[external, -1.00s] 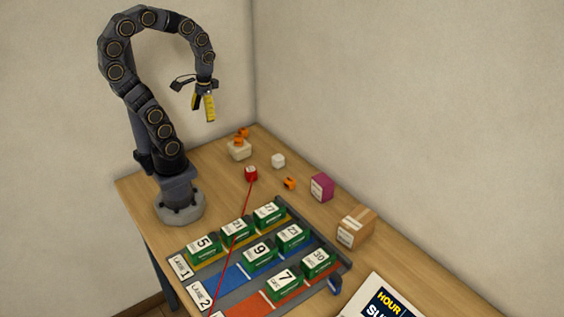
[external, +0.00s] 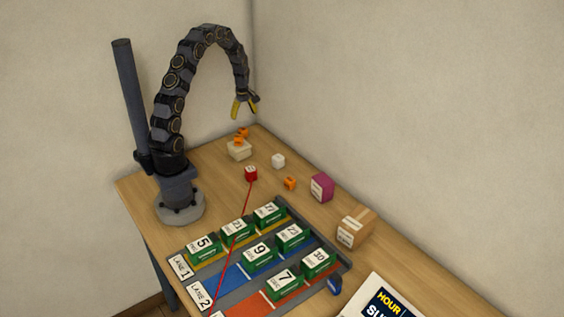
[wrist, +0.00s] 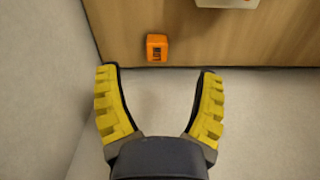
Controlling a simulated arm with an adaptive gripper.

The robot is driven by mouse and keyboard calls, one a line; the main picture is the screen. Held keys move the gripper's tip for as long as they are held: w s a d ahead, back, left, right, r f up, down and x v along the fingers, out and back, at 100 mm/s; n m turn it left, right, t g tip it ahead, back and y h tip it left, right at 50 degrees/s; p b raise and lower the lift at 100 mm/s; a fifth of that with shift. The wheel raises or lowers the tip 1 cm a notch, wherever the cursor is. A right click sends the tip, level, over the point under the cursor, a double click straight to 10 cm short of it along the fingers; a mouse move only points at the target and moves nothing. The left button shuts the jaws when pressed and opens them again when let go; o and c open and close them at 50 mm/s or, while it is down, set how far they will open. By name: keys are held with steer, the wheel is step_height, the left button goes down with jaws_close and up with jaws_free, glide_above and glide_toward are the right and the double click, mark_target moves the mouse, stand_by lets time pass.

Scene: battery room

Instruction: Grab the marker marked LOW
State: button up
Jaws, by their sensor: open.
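My gripper (external: 246,112) is open and empty, high above the back corner of the table. In the wrist view its two yellow-padded fingers (wrist: 158,72) are spread wide. A small orange block (wrist: 157,47) with a dark mark lies on the wood just beyond the fingertips, centred between them and not touched. The mark is too small to read for sure. In the external view an orange block (external: 243,131) shows at the back corner, and another orange piece (external: 238,140) is at a cream box. A third orange block (external: 290,183) lies further right. I cannot read LOW on any.
The cream box (external: 239,151) also shows at the wrist view's top edge (wrist: 225,2). A red block (external: 251,174) with a red line, a white cube (external: 278,161), a magenta box (external: 322,187) and a cardboard box (external: 352,229) stand nearby. A lane board (external: 230,276) holds several green blocks. Walls close the corner.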

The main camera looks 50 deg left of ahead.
mark_target(243, 130)
steer(key=shift+w+a+f+n, duration=0.1)
steer(key=shift+a+f+n, duration=0.15)
steer(key=shift+a+f, duration=0.25)
steer(key=shift+w+a+f+n, duration=0.1)
steer(key=shift+a+f+n, duration=0.2)
steer(key=shift+f, duration=0.35)
step_height(243, 130, down, 8)
steer(key=shift+r, duration=0.1)
steer(key=c, duration=1.1)
